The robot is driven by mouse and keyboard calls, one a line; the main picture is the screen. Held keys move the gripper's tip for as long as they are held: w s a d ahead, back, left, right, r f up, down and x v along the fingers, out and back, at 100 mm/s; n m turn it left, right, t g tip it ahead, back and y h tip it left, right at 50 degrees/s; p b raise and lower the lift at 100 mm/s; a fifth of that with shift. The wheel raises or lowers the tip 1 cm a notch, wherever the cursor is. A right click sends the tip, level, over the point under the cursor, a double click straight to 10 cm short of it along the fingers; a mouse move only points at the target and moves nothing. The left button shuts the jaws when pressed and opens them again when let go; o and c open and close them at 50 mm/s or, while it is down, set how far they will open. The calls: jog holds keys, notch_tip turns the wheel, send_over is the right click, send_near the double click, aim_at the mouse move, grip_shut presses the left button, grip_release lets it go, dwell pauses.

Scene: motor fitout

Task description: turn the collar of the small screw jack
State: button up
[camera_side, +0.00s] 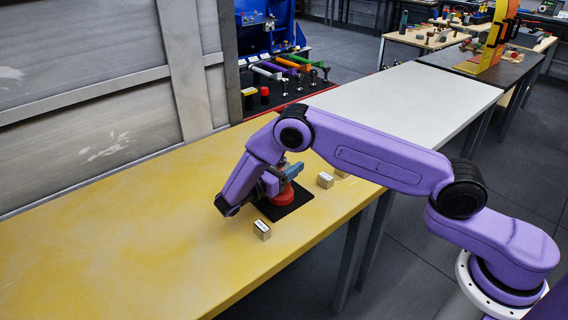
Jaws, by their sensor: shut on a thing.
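The small screw jack (282,197) is red and stands upright on a black square pad (302,199) on the yellow table. My gripper (284,176) is at the upper part of the jack and shut on it, at what looks like the collar. The gripper's grey body and my purple wrist hide much of the jack's top and left side. The exact contact of the fingers on the collar is too small to make out.
A small labelled block (262,230) stands in front of the pad, and another (325,180) stands behind it to the right. The yellow table (130,250) is clear at the left. A metal panel wall (90,100) runs along the back.

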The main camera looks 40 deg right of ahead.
jog(key=m+g, duration=0.2)
jog(key=g, duration=0.1)
jog(key=shift+s+g, duration=0.1)
jog(key=shift+g, duration=0.3)
jog(key=shift+d+m, duration=0.1)
jog(key=shift+m, duration=0.2)
jog(key=shift+d, duration=0.1)
dwell(0.5)
jog(key=o, duration=1)
jog(key=shift+c, duration=0.2)
jog(key=a, duration=0.7)
jog(key=shift+w+a, duration=0.25)
jog(key=shift+a, duration=0.1)
